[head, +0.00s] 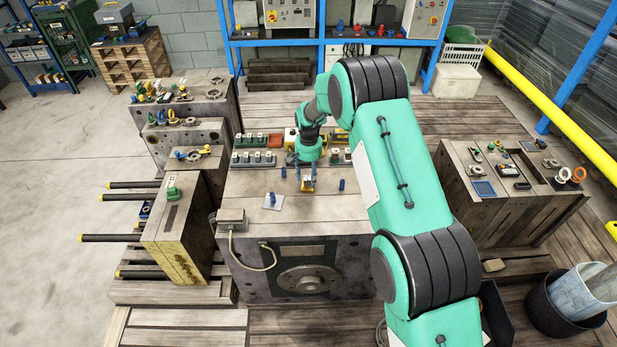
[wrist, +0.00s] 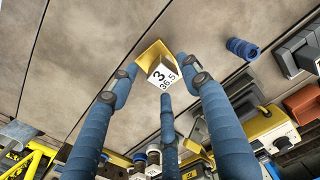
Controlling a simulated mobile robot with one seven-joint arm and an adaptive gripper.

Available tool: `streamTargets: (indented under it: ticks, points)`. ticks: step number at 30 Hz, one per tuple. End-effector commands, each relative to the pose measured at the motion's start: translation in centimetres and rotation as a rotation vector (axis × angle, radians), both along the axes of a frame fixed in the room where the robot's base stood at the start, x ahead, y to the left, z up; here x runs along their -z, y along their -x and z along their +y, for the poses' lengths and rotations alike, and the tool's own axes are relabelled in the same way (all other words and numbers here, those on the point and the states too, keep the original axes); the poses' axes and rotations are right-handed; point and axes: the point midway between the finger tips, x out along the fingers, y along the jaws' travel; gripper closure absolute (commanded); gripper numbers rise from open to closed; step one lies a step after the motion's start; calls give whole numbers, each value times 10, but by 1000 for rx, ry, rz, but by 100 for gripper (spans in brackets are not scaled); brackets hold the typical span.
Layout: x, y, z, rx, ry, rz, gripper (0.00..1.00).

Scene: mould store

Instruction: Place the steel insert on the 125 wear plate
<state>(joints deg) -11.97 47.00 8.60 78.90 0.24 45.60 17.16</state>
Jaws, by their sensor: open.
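My gripper (head: 307,184) is open, low over the top of the large central mould block (head: 245,182). In the wrist view its blue fingers (wrist: 160,80) stand around a small yellow piece with a white block (wrist: 162,72) marked "3" and "36.5". Whether they touch it cannot be told. No "125" mark is legible, and I cannot tell which piece is the steel insert.
Stepped blocks stand left, and a wooden-topped block (head: 487,207) stands right. The block's front top is mostly clear.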

Motion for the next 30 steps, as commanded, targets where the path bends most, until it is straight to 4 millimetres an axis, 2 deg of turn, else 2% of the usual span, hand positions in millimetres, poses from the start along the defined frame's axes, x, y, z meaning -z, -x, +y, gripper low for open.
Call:
streamTargets:
  ticks: [8,18,24,30]
  points:
    - [-36,-1,0,0,-1,-2,53]
    - [-92,-1,0,0,-1,-3,53]
    - [-111,-1,0,0,0,-2,53]
    - [-116,0,0,0,0,-1,53]
